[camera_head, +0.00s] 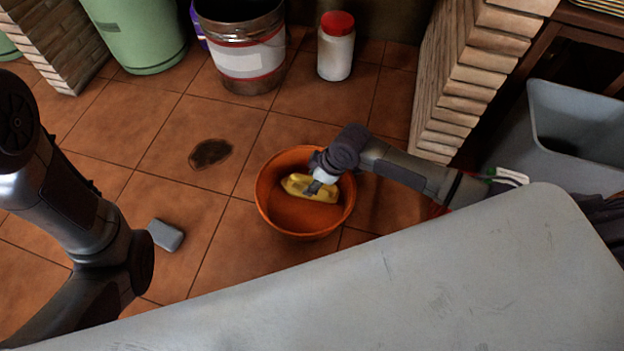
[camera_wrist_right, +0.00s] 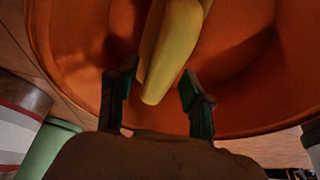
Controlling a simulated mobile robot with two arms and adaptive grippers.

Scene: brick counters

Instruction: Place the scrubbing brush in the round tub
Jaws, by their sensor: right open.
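The scrubbing brush, a yellow elongated piece (camera_head: 298,185), lies inside the orange round tub (camera_head: 302,222) on the tiled floor. In the right wrist view the yellow brush (camera_wrist_right: 172,50) extends over the tub's orange inside (camera_wrist_right: 85,50). My right gripper (camera_head: 318,184) reaches down into the tub at the brush. In the wrist view its two fingers (camera_wrist_right: 158,86) stand apart on either side of the brush's near end, with a gap on the right side. Only links of my left arm show; its gripper is out of view.
A grey block (camera_head: 166,235) lies on the floor left of the tub. A metal bucket (camera_head: 244,62), a white jar with a red lid (camera_head: 336,55) and a green container (camera_head: 143,35) stand behind. A brick pillar (camera_head: 466,75) and a grey bin (camera_head: 570,130) are at right.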

